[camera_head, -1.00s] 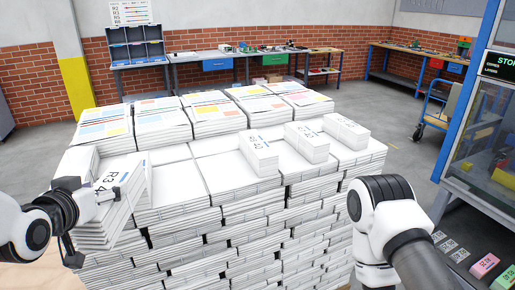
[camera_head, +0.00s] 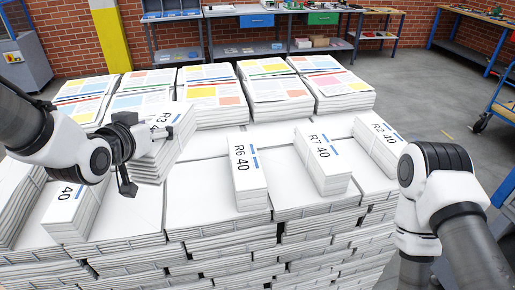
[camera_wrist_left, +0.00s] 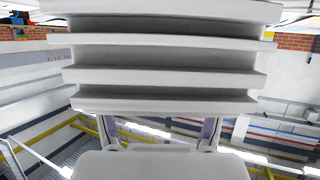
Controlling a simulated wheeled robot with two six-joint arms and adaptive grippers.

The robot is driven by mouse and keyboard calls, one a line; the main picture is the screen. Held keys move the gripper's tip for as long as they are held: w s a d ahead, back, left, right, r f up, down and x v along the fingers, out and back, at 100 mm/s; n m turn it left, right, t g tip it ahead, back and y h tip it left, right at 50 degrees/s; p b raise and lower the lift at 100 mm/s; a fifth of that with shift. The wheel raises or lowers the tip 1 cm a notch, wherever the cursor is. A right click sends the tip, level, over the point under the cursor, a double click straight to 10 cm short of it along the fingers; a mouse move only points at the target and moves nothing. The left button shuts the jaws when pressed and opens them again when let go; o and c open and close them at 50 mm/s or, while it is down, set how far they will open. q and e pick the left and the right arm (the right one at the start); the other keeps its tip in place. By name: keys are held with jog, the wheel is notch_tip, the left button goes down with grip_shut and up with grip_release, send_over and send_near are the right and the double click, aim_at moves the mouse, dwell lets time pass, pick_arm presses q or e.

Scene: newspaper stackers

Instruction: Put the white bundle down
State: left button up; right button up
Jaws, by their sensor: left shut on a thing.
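The white bundle (camera_head: 172,148), labelled R3, is in my left gripper (camera_head: 142,152), toward the left of the head view. It sits over the large pile of white bundles, just in front of the colour-printed stacks. I cannot tell whether its underside touches the pile. In the left wrist view, white paper layers (camera_wrist_left: 165,60) fill the upper middle, close to the gripper. My right arm shows at the right, but its gripper is not seen.
Labelled bundles R6 40 (camera_head: 248,175), R7 40 (camera_head: 323,158) and R2 40 (camera_head: 380,140) lie on the pile. Another bundle marked 40 (camera_head: 75,205) lies at the left. Bare white tops (camera_head: 205,190) show between them. Colour-printed stacks (camera_head: 212,97) stand behind.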

pick_arm(q)
jog(key=shift+w+d+r, duration=0.1)
jog(key=shift+w, duration=0.2)
jog(key=f, duration=0.3)
jog(key=f+p, duration=0.1)
jog(key=f, duration=0.5)
jog(key=shift+s+f, duration=0.25)
jog(key=shift+f, duration=0.2)
jog(key=shift+f, duration=0.1)
jog(key=o, duration=1.8)
jog(key=shift+s, duration=0.1)
